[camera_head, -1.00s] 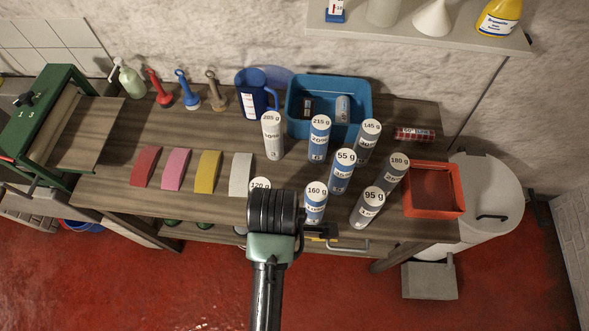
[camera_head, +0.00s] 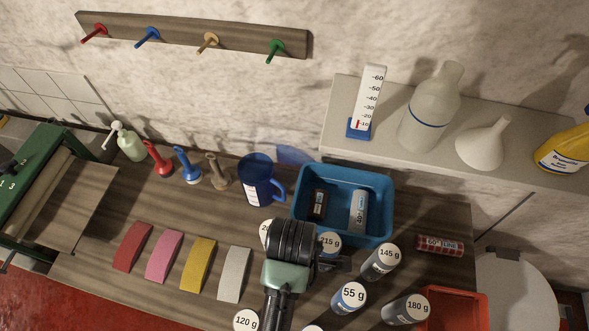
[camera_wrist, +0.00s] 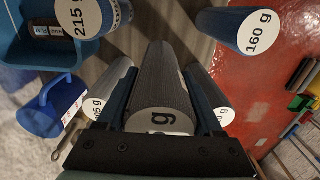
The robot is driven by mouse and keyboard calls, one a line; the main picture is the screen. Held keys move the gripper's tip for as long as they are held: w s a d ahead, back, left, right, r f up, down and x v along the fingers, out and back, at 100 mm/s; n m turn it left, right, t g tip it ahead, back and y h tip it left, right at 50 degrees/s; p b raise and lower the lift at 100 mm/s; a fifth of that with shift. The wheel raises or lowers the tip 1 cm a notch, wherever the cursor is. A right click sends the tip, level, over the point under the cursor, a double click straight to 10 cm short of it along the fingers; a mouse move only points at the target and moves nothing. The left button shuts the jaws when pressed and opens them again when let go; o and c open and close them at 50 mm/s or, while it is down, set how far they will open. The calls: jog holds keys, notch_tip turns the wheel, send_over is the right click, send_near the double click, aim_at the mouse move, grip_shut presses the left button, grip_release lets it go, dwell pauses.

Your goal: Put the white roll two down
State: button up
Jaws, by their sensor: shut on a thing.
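My gripper (camera_wrist: 161,98) is shut on a grey-looking, fine-ridged roll (camera_wrist: 161,72). Its white end label shows a "g"; the number is hidden or unreadable, so I cannot tell which roll it is. In the head view my wrist (camera_head: 290,262) hides the held roll. It also covers part of the standing 205 g roll (camera_head: 266,228) and 215 g roll (camera_head: 329,243). In the wrist view, the pale 205 g roll (camera_wrist: 105,82) is left of the fingers, and a roll ending in "0 g" (camera_wrist: 207,88) is right of them. The 120 g roll (camera_head: 246,321) is at the lower edge.
Rolls of 145 g (camera_head: 380,262), 55 g (camera_head: 349,297) and 180 g (camera_head: 405,309) stand to the right. A blue bin (camera_head: 377,190) behind holds two small things. A red tray (camera_head: 474,302) is at the right. Coloured curved blocks (camera_head: 165,257) lie left. A shelf (camera_head: 343,150) overhangs the back.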

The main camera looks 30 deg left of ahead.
jog(key=f, duration=0.1)
jog(key=s+f, duration=0.1)
jog(key=f, duration=0.1)
jog(key=shift+d+f+p, duration=0.15)
jog(key=shift+f+p, duration=0.15)
jog(key=shift+w+f+p, duration=0.1)
jog(key=shift+f+p, duration=0.2)
jog(key=shift+f, duration=2.15)
jog(key=o, duration=1.4)
notch_tip(320, 180, up, 12)
jog(key=shift+r+b, duration=0.1)
jog(key=shift+b, duration=0.5)
